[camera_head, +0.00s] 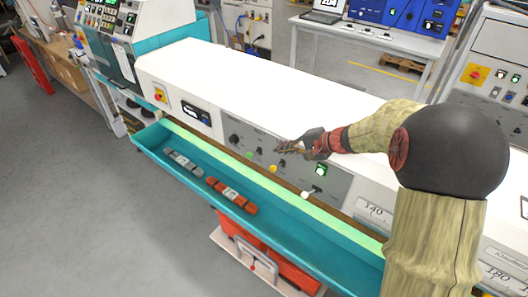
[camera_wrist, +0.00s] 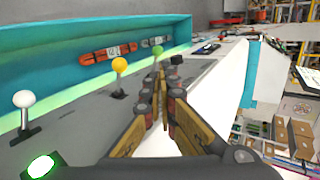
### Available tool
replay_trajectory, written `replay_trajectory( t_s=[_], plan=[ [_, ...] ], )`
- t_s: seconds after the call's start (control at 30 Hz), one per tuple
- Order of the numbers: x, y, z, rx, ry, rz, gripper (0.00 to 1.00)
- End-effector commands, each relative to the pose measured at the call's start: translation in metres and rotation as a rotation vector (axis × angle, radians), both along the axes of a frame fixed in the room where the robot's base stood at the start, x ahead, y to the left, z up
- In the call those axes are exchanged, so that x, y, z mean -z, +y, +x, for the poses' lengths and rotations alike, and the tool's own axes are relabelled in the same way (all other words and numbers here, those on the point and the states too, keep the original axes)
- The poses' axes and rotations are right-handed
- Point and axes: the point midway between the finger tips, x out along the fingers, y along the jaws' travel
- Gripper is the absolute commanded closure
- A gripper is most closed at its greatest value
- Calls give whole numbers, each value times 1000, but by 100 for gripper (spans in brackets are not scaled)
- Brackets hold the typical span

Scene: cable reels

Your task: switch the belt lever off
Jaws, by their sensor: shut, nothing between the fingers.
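Several levers stand on the grey front panel (camera_head: 232,128) of a long white machine; I cannot read which is the belt lever. One has a green ball (camera_head: 249,154), one a yellow ball (camera_head: 273,168) and one a white ball (camera_head: 305,195). In the wrist view the white ball (camera_wrist: 23,99) is at left, the yellow ball (camera_wrist: 119,64) near the middle and the green ball (camera_wrist: 149,58) just beyond my fingertips. My gripper (camera_head: 280,148) is shut and empty, close to the panel near the green and yellow levers. I cannot tell whether it touches either.
A lit green button (camera_head: 320,170) is right of my gripper. A dark knob (camera_head: 234,139) sits at left. The machine's white top (camera_head: 250,85) is clear.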

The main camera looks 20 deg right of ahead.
Motion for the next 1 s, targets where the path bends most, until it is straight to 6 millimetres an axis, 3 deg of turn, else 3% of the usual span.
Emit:
replay_trajectory(
  t_s=[0.6,1.0],
  plan=[
    [63,57,66,-2,4,0,100],
    [79,72,85,-1,1,0,100]
  ],
)
